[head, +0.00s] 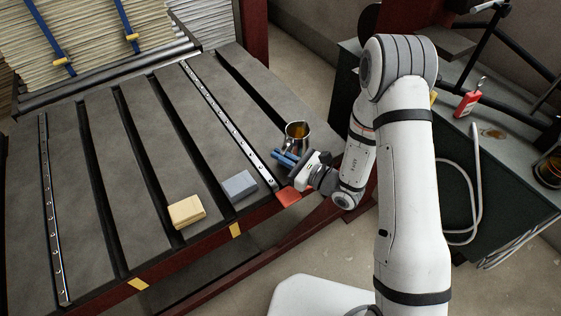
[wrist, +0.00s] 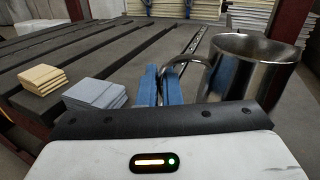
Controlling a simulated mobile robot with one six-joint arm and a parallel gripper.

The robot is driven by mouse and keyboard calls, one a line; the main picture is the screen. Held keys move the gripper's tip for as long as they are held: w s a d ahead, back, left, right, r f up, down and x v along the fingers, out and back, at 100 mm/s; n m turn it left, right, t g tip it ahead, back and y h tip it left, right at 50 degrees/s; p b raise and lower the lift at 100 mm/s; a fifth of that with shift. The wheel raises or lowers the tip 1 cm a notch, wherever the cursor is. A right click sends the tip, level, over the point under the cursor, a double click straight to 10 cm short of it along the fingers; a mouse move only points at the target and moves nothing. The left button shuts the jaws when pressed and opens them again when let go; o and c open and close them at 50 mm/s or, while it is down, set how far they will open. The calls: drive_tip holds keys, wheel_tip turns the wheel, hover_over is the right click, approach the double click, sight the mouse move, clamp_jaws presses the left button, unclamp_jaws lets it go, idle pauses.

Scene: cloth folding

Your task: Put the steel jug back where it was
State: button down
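The steel jug (head: 297,138) is at the right side of the slatted table (head: 140,110), upright or nearly so, with an orange-brown tone inside. In the wrist view the shiny jug (wrist: 255,75) fills the right side, its handle curving left to my blue fingers. My gripper (head: 285,159) is low over the table's right edge. Its fingers (wrist: 161,88) are close together, with the handle running down between them. They look shut on the handle. Whether the jug's base touches the table is hidden.
A yellow block (head: 186,211) and a grey-blue block (head: 240,186) lie near the table's front edge. A red patch (head: 288,196) marks the front right corner. Dark grooves and metal strips run along the table.

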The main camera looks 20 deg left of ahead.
drive_tip(key=shift+f, duration=0.85)
drive_tip(key=shift+f, duration=0.1)
drive_tip(key=c, duration=1.6)
unclamp_jaws()
drive_tip(key=p+v, duration=0.2)
drive_tip(key=v, duration=1)
